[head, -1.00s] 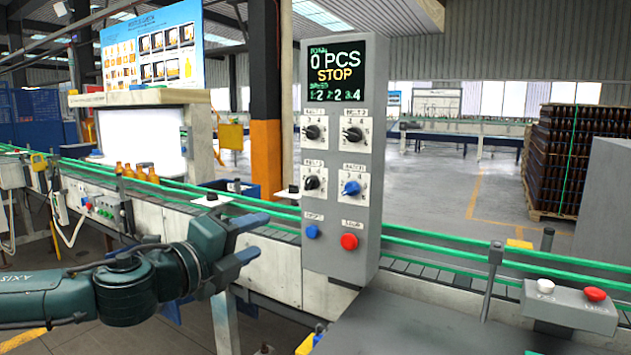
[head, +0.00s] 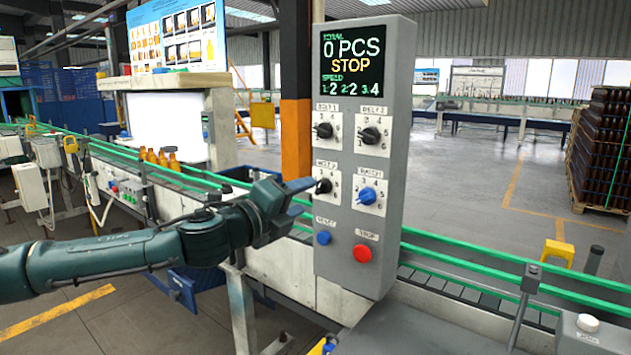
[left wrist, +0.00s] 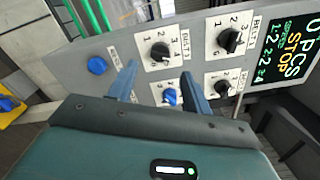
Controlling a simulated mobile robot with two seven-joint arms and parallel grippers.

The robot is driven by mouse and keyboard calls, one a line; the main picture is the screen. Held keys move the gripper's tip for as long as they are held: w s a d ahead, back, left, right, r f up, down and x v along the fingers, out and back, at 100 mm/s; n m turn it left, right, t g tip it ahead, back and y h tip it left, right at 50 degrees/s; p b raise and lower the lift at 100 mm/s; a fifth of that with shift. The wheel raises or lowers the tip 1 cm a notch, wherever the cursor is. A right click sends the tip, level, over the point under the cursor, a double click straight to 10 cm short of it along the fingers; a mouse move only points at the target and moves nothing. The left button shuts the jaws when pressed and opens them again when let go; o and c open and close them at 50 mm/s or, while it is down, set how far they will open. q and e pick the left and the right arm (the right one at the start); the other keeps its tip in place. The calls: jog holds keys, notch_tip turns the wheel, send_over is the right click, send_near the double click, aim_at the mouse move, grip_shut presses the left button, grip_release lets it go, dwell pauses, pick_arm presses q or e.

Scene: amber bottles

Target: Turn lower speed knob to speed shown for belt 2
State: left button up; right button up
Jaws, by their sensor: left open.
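A grey control panel (head: 394,150) carries a display (head: 352,62) reading 0 PCS, STOP, speed 1:2 2:2 3:4. Below are the upper-left black knob (head: 325,130), upper-right black knob (head: 371,135), lower-left black knob (head: 324,186) and lower-right blue knob (head: 368,195). The lower-left knob's label is too small to read surely. My left gripper (head: 305,196) is open and empty just left of this knob. In the left wrist view, the lower-left knob (left wrist: 160,52) appears between and beyond the fingertips (left wrist: 158,74), apparently untouched. My right gripper is out of view.
A blue button (head: 323,238) and a red button (head: 362,253) sit below the knobs. A conveyor with green rails (head: 480,273) runs behind the panel. Amber bottles (head: 163,157) stand on it at left. A small button box (head: 592,333) is at lower right.

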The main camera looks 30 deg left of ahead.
aim_at(319, 190)
pick_arm(q)
jog(key=shift+w+d+p, duration=0.2)
jog(key=shift+w+p, duration=0.45)
jog(key=shift+w, duration=2)
jog(key=shift+c, duration=0.4)
jog(key=c, duration=0.9)
